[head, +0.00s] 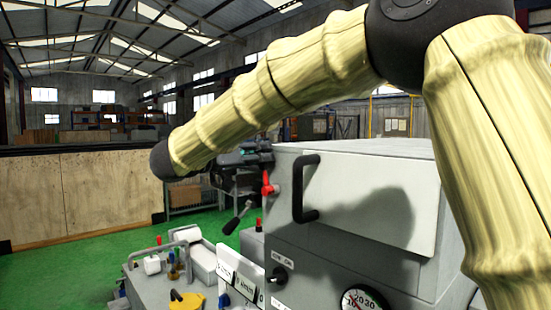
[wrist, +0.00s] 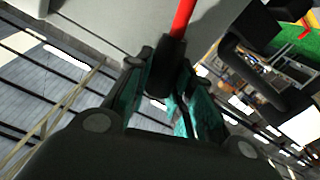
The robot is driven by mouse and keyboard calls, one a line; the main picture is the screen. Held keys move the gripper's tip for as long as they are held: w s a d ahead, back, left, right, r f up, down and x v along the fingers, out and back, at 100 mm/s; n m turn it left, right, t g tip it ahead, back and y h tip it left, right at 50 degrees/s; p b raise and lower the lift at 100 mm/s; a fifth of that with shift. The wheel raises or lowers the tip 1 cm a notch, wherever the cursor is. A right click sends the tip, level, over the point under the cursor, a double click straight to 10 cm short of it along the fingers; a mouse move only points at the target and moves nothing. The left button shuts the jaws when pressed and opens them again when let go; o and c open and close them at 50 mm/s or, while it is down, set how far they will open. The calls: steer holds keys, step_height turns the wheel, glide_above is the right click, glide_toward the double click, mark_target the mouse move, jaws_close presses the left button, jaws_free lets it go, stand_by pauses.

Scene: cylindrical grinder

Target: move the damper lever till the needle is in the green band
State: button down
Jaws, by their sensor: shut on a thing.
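My gripper (wrist: 158,78) is shut on a black grip on the end of a red lever (wrist: 183,18) in the wrist view; the teal finger pads lie on either side of the grip. In the head view my gripper (head: 247,158) is small and partly hidden behind my arm, beside the grey machine's upper left corner. A red handle (head: 267,184) shows just below it on the machine's side; I cannot tell for sure that it is the same lever. A round dial (head: 362,301) is cut off by the bottom edge. Its scale shows 20 and 30; no green band is visible.
The grey machine cabinet (head: 345,250) has a black door handle (head: 305,188) and a black knob (head: 277,276). A black ball-ended lever (head: 232,225) sticks out left of it. A cluttered machine bed (head: 165,280) lies lower left. Green floor (head: 60,270) is open beyond.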

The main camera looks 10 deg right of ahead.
steer(key=shift+r, duration=0.1)
steer(key=c, duration=1.2)
jaws_free()
steer(key=shift+d, duration=0.1)
steer(key=shift+c, duration=0.2)
steer(key=v, duration=1.2)
